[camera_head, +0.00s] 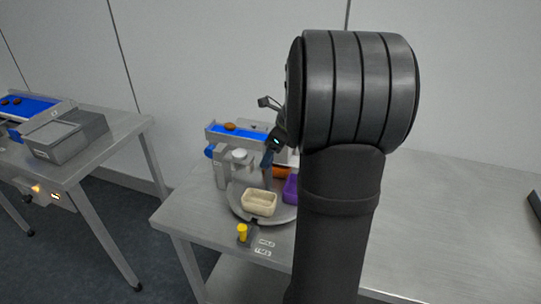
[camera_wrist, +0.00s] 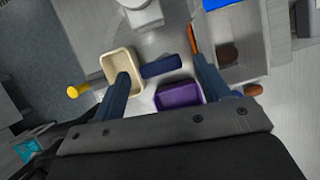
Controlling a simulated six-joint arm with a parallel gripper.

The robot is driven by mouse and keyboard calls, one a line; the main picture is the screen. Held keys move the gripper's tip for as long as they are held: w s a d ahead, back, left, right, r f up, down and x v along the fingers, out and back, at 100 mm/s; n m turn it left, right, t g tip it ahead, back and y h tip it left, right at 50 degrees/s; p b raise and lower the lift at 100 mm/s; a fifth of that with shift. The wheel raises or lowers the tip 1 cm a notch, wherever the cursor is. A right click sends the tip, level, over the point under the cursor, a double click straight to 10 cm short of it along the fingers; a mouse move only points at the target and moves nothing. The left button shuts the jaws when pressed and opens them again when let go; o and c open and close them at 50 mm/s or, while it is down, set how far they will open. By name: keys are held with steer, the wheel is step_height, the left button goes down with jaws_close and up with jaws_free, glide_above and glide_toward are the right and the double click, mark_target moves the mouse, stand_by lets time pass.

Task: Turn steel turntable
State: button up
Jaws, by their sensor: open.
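The steel turntable (camera_head: 237,208) is a round grey disc on the bench, partly hidden by my arm. A cream tray (camera_head: 260,207) and a purple tray (camera_head: 290,190) sit on it. Both trays also show in the wrist view, the cream one (camera_wrist: 109,66) at left and the purple one (camera_wrist: 178,97) in the middle. My gripper (camera_wrist: 160,66) is open over the turntable, its blue fingers spread apart. A dark blue bar (camera_wrist: 162,66) lies between the fingers; I cannot tell whether they touch it. An orange piece (camera_wrist: 193,38) shows by the right finger.
A blue belt (camera_head: 250,131) carrying a brown date (camera_head: 230,126) stands behind the turntable. A yellow knob (camera_head: 242,232) stands at the bench's front edge. Another bench (camera_head: 85,150) is at left. The bench right of my arm is mostly clear.

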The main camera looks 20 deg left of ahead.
steer(key=shift+x, duration=0.8)
steer(key=c, duration=1.4)
steer(key=shift+o, duration=0.2)
steer(key=shift+n, duration=0.5)
steer(key=o, duration=1.4)
steer(key=shift+c, duration=0.2)
steer(key=shift+r, duration=0.15)
steer(key=v, duration=1.7)
steer(key=shift+w, duration=0.3)
steer(key=shift+r, duration=0.1)
